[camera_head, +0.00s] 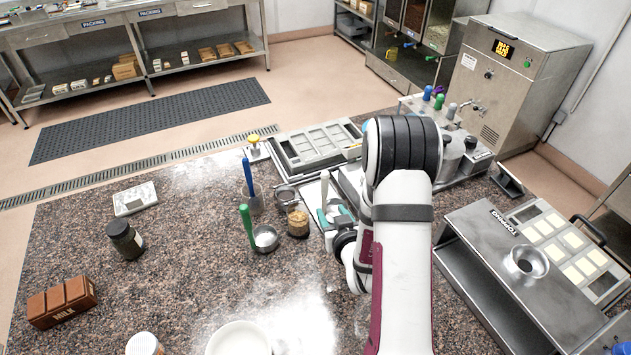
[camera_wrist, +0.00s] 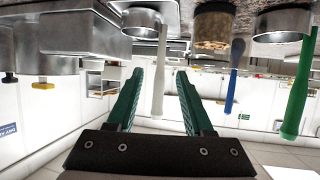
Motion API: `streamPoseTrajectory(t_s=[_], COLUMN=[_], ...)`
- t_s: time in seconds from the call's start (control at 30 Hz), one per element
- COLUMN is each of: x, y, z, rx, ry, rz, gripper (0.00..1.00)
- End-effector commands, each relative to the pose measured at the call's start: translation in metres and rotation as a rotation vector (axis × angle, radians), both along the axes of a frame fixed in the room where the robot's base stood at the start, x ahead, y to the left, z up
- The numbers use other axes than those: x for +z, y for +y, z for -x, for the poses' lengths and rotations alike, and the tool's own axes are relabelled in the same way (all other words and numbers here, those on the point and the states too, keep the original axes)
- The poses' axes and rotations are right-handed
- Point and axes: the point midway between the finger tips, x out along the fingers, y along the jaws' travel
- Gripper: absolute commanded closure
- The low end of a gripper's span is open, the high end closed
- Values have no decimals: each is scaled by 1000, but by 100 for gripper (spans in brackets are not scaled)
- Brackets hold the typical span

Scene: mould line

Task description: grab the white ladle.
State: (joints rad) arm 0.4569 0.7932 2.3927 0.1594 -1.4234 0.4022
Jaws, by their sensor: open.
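The white ladle (camera_head: 325,190) stands with its pale handle upright, partly hidden by my gripper in the head view. In the wrist view, which looks upside down, its white handle (camera_wrist: 158,85) appears between my two green fingers, with a metal cup (camera_wrist: 140,20) at its end. My gripper (camera_head: 334,213) is open and empty, close to the ladle. I cannot tell whether the fingers touch the handle or how far away it is.
A blue-handled ladle (camera_head: 248,178) and a green-handled ladle (camera_head: 247,224) stand to the left, near a jar of brown bits (camera_head: 298,222). A moulding tray (camera_head: 316,147) lies behind. A metal stand (camera_head: 490,262) is at right.

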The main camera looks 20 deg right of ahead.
Motion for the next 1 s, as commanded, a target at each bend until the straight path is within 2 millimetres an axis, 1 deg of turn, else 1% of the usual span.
streamPoseTrajectory(t_s=[0.07, 0.17, 0.4, 0.5, 0.67, 0.7, 0.77, 0.9, 0.97, 1.0], x=[-4, -8, -26, -29, -29, -29, -29, -29, -29, -29], y=[-1, -3, -11, -13, -13, -13, -13, -12, -13, -12], z=[-5, -18, -61, -68, -68, -68, -68, -68, -68, -68], rx=[8, 10, 10, 10, 11, 11, 11, 11, 11, 11], ry=[-15, -19, -19, -17, -16, -16, -16, -16, -17, -17], rz=[7, 11, 9, 9, 10, 10, 10, 10, 10, 10], gripper=[48, 48, 48, 48, 48, 52, 63, 88, 99, 100])
